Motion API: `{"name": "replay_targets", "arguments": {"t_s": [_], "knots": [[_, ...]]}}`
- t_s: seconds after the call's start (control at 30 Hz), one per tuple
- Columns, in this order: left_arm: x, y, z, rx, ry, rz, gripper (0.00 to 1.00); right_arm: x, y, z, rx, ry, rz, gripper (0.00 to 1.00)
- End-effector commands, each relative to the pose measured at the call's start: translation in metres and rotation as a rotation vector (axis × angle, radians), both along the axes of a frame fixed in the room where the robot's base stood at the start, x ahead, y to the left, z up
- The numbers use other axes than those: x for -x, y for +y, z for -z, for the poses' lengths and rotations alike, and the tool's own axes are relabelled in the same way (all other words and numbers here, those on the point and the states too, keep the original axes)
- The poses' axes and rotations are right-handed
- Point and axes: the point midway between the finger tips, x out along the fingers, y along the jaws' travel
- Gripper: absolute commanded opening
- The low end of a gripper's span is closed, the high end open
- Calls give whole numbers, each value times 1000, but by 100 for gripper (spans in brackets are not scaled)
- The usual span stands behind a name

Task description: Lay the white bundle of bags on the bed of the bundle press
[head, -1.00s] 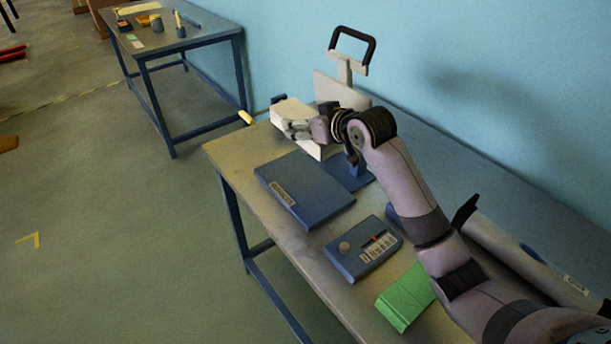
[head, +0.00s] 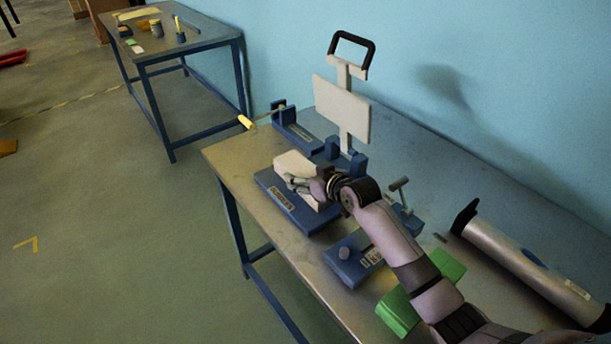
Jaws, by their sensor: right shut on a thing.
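The white bundle of bags (head: 292,161) is over the blue bed (head: 274,196) of the bundle press, within its left and right edges as seen in the head view. It looks to be on the bed or just above it; I cannot tell whether they touch. My right gripper (head: 299,183) is shut on the bundle from the near right side and hides part of it. The press's white plate (head: 341,108) and black handle (head: 353,42) stand raised behind the bed. My left gripper is not in view.
A blue box with a knob (head: 352,262) and a green bundle (head: 398,312) lie nearer on the table, partly behind my right arm. A grey roll (head: 525,268) lies at the right. A crank with a yellow handle (head: 246,122) sticks out at the far table edge. Another table (head: 190,40) stands farther back.

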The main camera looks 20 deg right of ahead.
Motion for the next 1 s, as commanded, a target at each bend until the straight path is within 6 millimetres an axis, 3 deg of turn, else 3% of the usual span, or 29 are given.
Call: {"name": "replay_targets", "arguments": {"t_s": [0.27,0.3,0.57,1.0], "knots": [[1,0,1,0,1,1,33,0,0,2,-1,-2,0,26],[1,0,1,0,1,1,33,0,0,2,0,0,0,66],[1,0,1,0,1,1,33,0,0,2,0,1,0,83],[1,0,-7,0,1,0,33,3,-1,-4,1,2,0,83]]}}
